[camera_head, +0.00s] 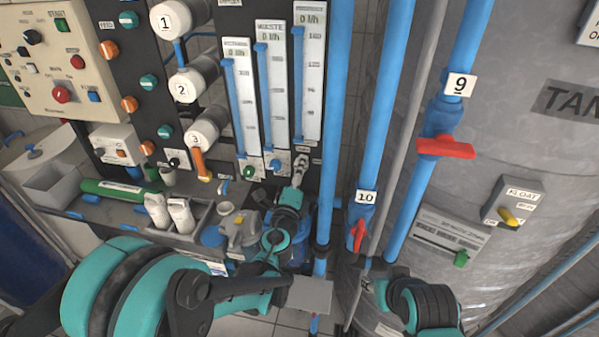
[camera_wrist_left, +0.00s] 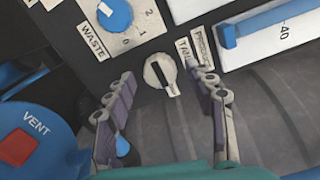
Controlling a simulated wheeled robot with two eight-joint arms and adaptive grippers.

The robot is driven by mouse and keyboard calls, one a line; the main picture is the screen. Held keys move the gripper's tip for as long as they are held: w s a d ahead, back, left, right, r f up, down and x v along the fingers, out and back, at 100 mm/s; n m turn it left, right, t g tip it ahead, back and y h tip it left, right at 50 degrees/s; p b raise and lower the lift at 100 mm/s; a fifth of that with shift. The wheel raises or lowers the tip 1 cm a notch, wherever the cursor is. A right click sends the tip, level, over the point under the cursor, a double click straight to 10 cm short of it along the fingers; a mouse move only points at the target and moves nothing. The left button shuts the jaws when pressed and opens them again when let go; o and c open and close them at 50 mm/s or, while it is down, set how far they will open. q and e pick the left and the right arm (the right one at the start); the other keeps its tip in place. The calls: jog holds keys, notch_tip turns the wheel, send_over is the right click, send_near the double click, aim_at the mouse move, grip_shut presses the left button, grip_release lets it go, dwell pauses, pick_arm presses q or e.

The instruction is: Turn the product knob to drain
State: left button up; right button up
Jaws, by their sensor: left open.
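The product knob (camera_wrist_left: 160,73) is a small round light-grey knob with a dark pointer bar, on the dark panel in the left wrist view. The labels PRODUCT and TANK (camera_wrist_left: 184,52) are just to its right, the former partly covered by a finger. My left gripper (camera_wrist_left: 163,100) is open, with one finger on each side of the knob; I cannot tell whether either touches it.
The waste knob (camera_wrist_left: 115,13) is blue and sits just left, above the fingers. A blue vent part (camera_wrist_left: 35,143) is at lower left. Flow meters (camera_head: 272,90) stand above the left gripper. Blue pipes with red valves (camera_head: 446,147) run to the right.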

pick_arm(q)
jog(key=s+a, duration=0.2)
jog(key=s, duration=0.9)
jog(key=shift+s+a, duration=0.15)
jog(key=shift+s, duration=0.15)
jog(key=s+a+n+g+y, duration=0.2)
jog(key=a+n+g+y, duration=0.3)
jog(key=a+n, duration=0.85)
jog(key=s+a+f+n+g, duration=0.1)
jog(key=s+f+n+g, duration=0.1)
jog(key=s, duration=0.5)
jog(key=s+f+n+g+h, duration=0.1)
jog(key=s+f+n+g, duration=0.2)
jog(key=s+n, duration=0.4)
jog(key=shift+s+a+f+g+h, duration=0.35)
jog(key=shift+s+f, duration=0.35)
jog(key=shift+f, duration=0.2)
